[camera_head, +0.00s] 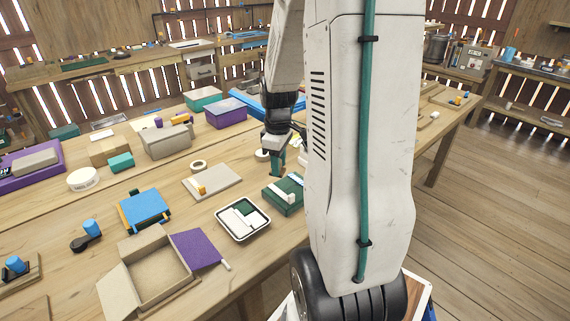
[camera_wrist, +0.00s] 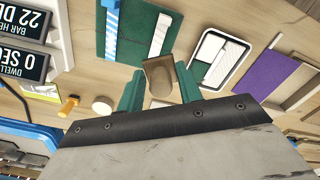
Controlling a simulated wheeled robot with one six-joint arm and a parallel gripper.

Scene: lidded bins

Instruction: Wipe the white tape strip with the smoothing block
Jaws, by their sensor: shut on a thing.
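My gripper (camera_wrist: 159,88) has green fingers shut on a tan-brown smoothing block (camera_wrist: 159,76), which sticks out between the fingertips in the wrist view. In the head view my gripper (camera_head: 277,163) hangs above the bench, just behind the dark green board (camera_head: 275,198). A blue-and-white strip (camera_wrist: 112,30) runs along the board's left edge. My arm covers the board's right part in the head view. The block looks apart from the strip.
A white-rimmed tray (camera_head: 220,225) with green and white pieces stands left of the board. A beige plate (camera_head: 218,180) and an open cardboard box (camera_head: 112,292) with a purple lid are farther left. Displays (camera_wrist: 25,55) stand at the left in the wrist view.

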